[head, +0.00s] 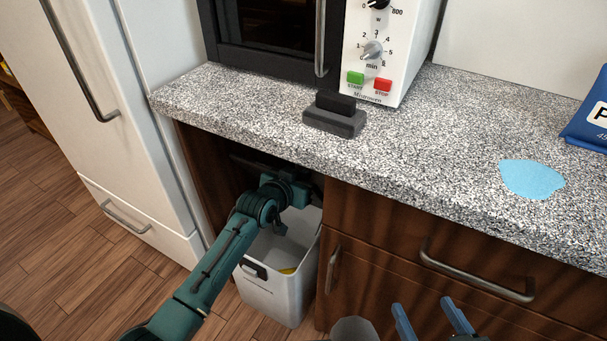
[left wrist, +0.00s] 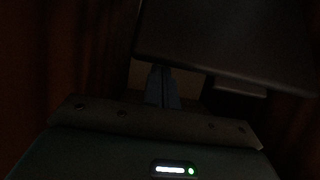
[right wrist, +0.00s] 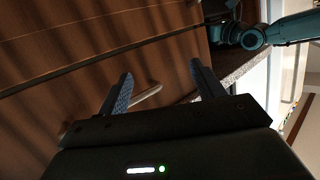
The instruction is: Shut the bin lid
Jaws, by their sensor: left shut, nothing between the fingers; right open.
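The white bin (head: 277,285) stands on the floor in the dark recess under the counter. Its top is open, and a bit of yellow shows inside. The lid is not clearly visible in the head view; a large dark panel (left wrist: 225,45) in the left wrist view may be it, but I cannot be sure. My left arm reaches over the bin into the recess. The left gripper (left wrist: 163,88) is shut and empty, its fingers close to the panel's lower edge; contact is unclear. My right gripper (head: 430,318) is open and empty before the wooden drawers; it also shows in the right wrist view (right wrist: 162,88).
The speckled counter (head: 430,130) overhangs the recess. A fridge (head: 110,100) stands left, and a wooden cabinet with a handle (head: 475,275) right. On the counter are a microwave (head: 375,50), a dark block (head: 335,118), a blue patch (head: 531,179) and a blue packet (head: 590,125).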

